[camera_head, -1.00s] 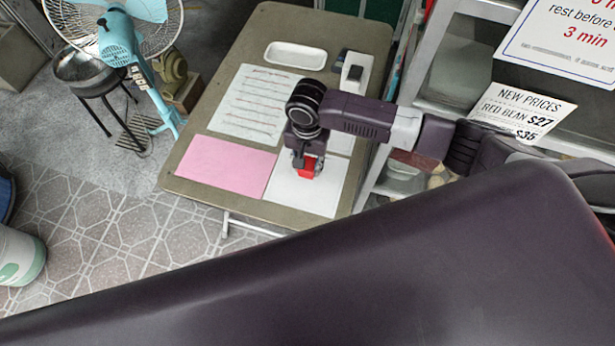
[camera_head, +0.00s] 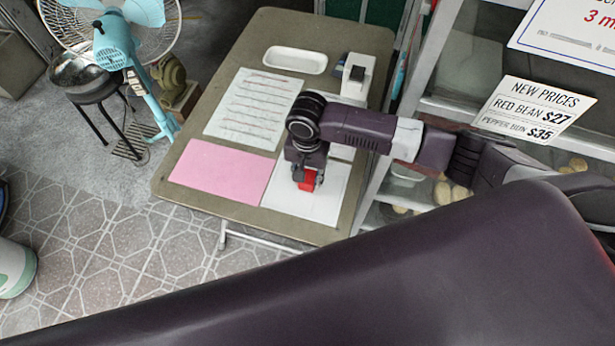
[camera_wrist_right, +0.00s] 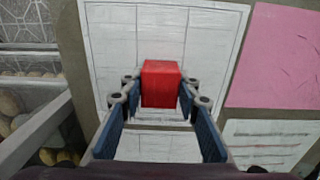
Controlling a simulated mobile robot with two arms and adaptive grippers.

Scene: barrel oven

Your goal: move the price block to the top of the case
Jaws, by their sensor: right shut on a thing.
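The price block is a small red block (camera_wrist_right: 161,84), held between the fingers of my right gripper (camera_wrist_right: 158,95) in the right wrist view. In the head view the red block (camera_head: 307,181) shows below my right gripper (camera_head: 308,174), over the white sheet at the front right of the table (camera_head: 210,208). I cannot tell how high it is above the sheet. The case (camera_head: 468,60) is the glass-fronted shelving at the right, with buns inside and a "NEW PRICES" sign (camera_head: 530,108) on it. Its top is not clearly in view. My left gripper is not in view.
On the table lie a pink sheet (camera_head: 222,173), a lined paper (camera_head: 253,106), a white tray (camera_head: 295,60) and a white device with a dark top (camera_head: 355,78). A blue fan (camera_head: 118,45) and a dark bowl on a stand (camera_head: 85,80) are at the left.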

